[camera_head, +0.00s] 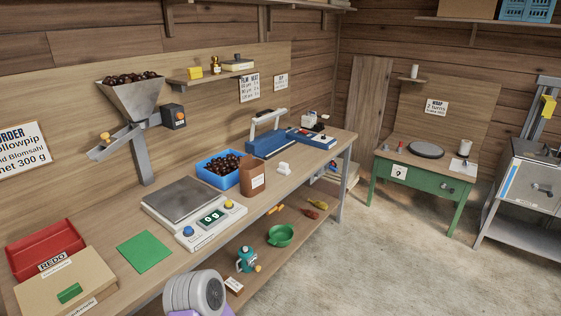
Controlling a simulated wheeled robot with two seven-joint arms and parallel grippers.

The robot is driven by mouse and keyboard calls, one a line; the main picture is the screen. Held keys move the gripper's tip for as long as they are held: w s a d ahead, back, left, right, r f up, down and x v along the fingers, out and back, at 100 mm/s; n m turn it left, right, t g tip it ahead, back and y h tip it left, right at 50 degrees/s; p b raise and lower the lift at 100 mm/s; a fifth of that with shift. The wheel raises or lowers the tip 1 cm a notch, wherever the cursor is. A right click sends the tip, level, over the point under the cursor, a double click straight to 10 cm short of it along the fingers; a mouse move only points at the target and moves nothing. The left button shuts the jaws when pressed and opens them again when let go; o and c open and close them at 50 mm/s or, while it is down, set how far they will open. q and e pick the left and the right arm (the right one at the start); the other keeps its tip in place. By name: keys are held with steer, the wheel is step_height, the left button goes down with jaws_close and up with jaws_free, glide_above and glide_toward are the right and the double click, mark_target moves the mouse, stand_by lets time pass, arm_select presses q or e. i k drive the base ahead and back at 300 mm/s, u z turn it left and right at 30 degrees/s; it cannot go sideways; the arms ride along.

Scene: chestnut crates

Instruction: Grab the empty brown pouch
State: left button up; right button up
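A brown pouch (252,179) with a small pale label stands upright on the workbench, close to its front edge. It is beside the right end of a blue tray (204,178) holding chestnuts, and behind the scale. Its inside cannot be made out from here, so I cannot tell whether it is empty. A grey rounded part with some purple, probably mine, shows at the bottom edge, well in front of the pouch. Neither of my grippers is in view.
A scale (208,227) with a grey plate stands in front of the pouch. A blue sealer-like device (268,146) is behind it. A chestnut hopper (136,96) hangs at left. A green mat (145,252), red bin (42,243) and cardboard box (68,284) fill the near bench. The floor at right is clear.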

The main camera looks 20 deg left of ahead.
mark_target(251, 171)
steer(key=i, duration=1.5)
steer(key=u, duration=1.75)
